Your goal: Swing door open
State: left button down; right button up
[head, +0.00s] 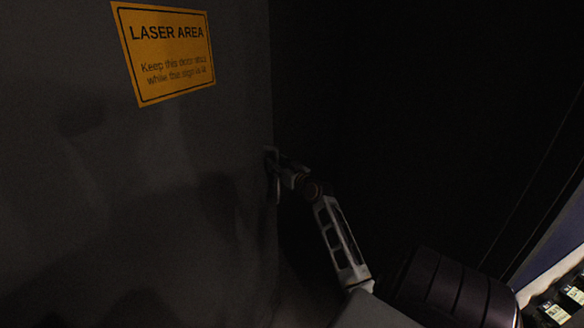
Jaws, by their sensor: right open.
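The door (130,190) is a dark grey panel filling the left of the head view, with its vertical edge near the middle. A yellow-orange sign (165,52) reading "LASER AREA" is on its upper part. My right gripper (274,172) reaches in from the lower right, with its tip at the door's edge, and it is open. I cannot tell whether it touches the door. No handle is clearly visible. My left gripper is not in view.
Right of the door's edge is a very dark area (400,110) whose depth I cannot judge. At the lower right corner, a pale bluish strip (553,250) and several small labelled dark items (560,305) show. The lighting is dim.

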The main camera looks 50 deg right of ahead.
jog(key=v, duration=1.1)
jog(key=shift+s, duration=0.2)
dwell(0.4)
dwell(0.7)
